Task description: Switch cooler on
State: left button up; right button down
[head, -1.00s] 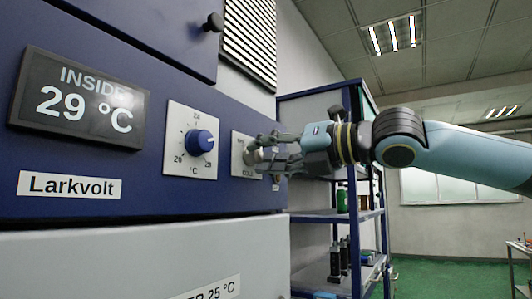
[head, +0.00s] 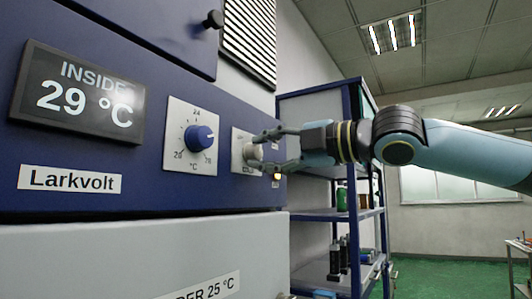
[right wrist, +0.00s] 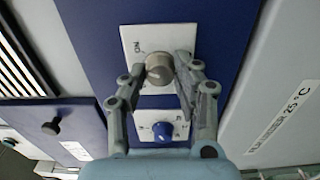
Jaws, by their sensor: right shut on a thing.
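The cooler's dark blue front panel (head: 70,215) carries a grey switch knob (head: 253,152) on a pale plate. The knob (right wrist: 158,70) also shows in the right wrist view, with "ON" lettering on the plate (right wrist: 136,42). My right gripper (head: 270,151) is shut on the knob, one finger on either side; its fingers (right wrist: 159,82) also show in the right wrist view. The display (head: 80,97) reads "INSIDE 29 °C". My left gripper is out of view.
A blue temperature dial (head: 200,138) sits on its own plate left of the switch. A black knob (head: 213,20) sticks out above. A shelf unit (head: 318,215) with bottles stands behind the cooler, below my right arm. Green floor (head: 440,270) lies open at right.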

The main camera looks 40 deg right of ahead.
jog(key=shift+m, duration=1.8)
jog(key=shift+f, duration=0.1)
jog(key=c, duration=1)
grip_release()
